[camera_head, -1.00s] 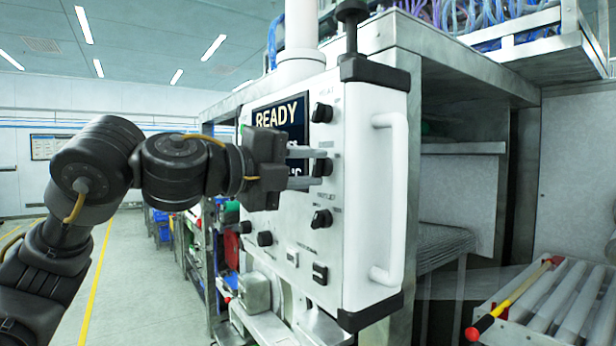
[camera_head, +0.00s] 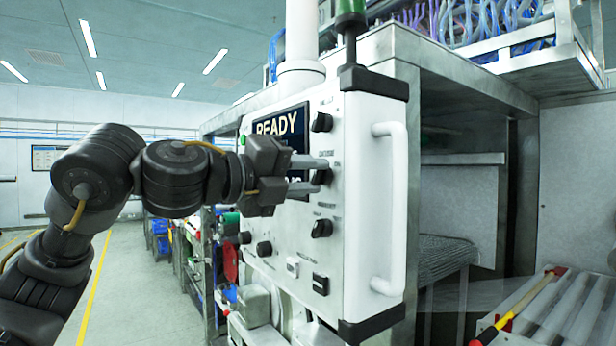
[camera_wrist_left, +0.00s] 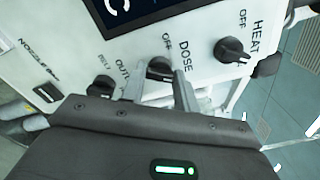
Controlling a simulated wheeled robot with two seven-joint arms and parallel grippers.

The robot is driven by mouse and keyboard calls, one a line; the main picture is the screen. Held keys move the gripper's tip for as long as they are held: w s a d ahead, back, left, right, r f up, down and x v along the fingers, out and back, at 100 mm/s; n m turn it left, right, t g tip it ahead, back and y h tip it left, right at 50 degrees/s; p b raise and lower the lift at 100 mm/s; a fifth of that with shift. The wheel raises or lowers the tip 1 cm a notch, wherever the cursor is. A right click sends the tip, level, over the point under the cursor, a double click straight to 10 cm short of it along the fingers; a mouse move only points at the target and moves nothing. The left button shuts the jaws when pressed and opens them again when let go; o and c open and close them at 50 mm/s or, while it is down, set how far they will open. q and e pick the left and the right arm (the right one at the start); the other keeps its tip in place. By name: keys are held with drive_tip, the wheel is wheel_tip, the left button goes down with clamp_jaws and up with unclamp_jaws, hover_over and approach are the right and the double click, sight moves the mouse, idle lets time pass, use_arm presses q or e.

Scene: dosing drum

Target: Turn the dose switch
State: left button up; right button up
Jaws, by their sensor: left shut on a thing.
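The dose switch (camera_head: 321,177) is a black rotary knob on the white control panel, in the middle of a column of three knobs. My left gripper (camera_head: 316,175) reaches it from the left, its two grey fingers shut on the knob. In the left wrist view the dose switch (camera_wrist_left: 160,67) shows beside the word DOSE, between the fingertips of my left gripper (camera_wrist_left: 162,82), which hide part of it. How far the knob is turned cannot be told. My right gripper is out of view.
The heat knob (camera_head: 321,122) sits above and the outlet knob (camera_head: 321,228) below, both close to the fingers. A screen (camera_head: 281,128) reads READY. A white handle (camera_head: 396,205) stands out at the panel's right side. A roller conveyor (camera_head: 560,310) is at lower right.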

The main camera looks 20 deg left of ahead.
use_arm(q)
drive_tip(key=o, duration=1)
drive_tip(key=shift+c, duration=0.2)
drive_tip(key=b+v, duration=0.3)
drive_tip(key=v, duration=0.7)
drive_tip(key=shift+s+a+b, duration=0.2)
drive_tip(key=shift+s+b, duration=0.1)
drive_tip(key=shift+b, duration=0.1)
